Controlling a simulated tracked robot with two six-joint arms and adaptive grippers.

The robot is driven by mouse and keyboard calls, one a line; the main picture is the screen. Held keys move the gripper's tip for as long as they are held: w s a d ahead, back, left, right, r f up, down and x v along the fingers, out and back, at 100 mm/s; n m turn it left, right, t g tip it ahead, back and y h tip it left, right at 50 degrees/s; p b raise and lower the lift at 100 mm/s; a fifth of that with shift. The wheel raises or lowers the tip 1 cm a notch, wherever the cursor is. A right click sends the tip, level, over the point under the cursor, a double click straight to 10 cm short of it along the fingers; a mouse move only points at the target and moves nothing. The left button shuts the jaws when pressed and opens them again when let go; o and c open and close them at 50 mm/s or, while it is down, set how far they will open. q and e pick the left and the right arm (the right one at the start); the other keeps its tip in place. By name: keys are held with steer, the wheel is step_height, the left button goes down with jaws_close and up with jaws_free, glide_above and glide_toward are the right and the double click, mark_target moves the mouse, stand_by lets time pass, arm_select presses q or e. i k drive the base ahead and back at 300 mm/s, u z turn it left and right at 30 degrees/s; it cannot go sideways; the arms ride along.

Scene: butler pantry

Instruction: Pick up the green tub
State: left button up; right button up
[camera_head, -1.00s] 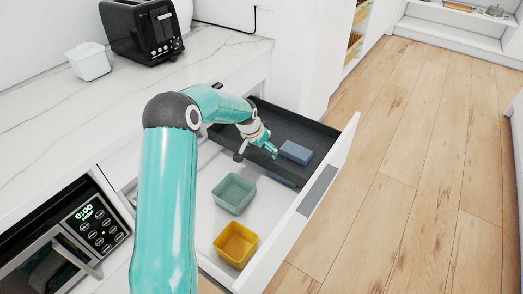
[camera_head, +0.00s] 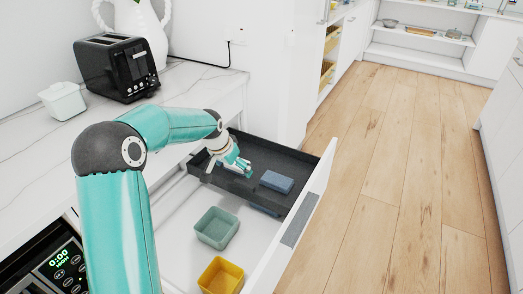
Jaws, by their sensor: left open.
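The green tub (camera_head: 217,229) is a small, square, open-topped container in a dull grey-green. It stands upright in the open white drawer (camera_head: 186,240), and it looks empty. My left gripper (camera_head: 229,172) is open and empty, above the dark tray at the back of the drawer. It is apart from the green tub, beyond it in the picture. My right gripper is out of view.
A yellow tub (camera_head: 222,276) stands near the green tub, towards the drawer's near end. The dark tray (camera_head: 290,160) holds a blue block (camera_head: 277,182). A black toaster (camera_head: 118,66) and a white lidded tub (camera_head: 62,101) stand on the counter.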

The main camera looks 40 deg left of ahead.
mark_target(217, 227)
steer(key=k, duration=1.5)
